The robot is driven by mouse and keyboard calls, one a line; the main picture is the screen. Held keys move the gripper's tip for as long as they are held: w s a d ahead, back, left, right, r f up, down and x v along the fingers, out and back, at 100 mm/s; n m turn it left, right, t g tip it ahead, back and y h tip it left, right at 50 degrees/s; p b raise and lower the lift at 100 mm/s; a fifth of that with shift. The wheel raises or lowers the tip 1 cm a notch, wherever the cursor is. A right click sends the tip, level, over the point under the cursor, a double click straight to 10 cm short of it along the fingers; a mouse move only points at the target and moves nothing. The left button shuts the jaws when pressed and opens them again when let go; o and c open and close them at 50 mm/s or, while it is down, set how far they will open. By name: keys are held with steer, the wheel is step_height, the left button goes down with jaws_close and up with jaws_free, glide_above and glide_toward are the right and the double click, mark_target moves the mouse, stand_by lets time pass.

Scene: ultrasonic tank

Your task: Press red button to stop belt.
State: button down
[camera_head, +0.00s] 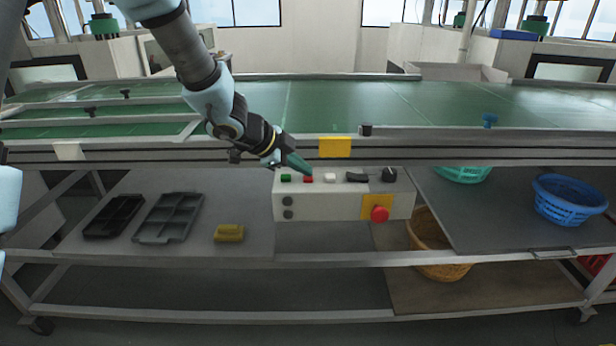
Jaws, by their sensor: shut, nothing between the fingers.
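A pale control box (342,200) is mounted on the front of the belt frame. Its top carries a green button (286,178), a small red button (308,179), a white button (330,178) and dark switches. A large round red button (379,214) on a yellow plate is on its front face at the right. My gripper (309,172) is shut and empty, its teal fingers pointing down right at the small red button. The tips look just above or touching it; I cannot tell which. The green conveyor belt (340,105) lies behind.
A yellow block (229,233) and two dark trays (168,217) lie on the shelf at the left. A blue basket (568,200) is at the right, and an orange basket (424,232) is below the box. The metal belt rail (440,150) runs close behind my gripper.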

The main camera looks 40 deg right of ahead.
mark_target(303, 178)
steer(key=shift+r+p, duration=0.8)
steer(key=shift+p, duration=0.2)
step_height(303, 178, up, 5)
steer(key=p, duration=0.5)
steer(key=shift+r, duration=0.1)
stand_by(0.6)
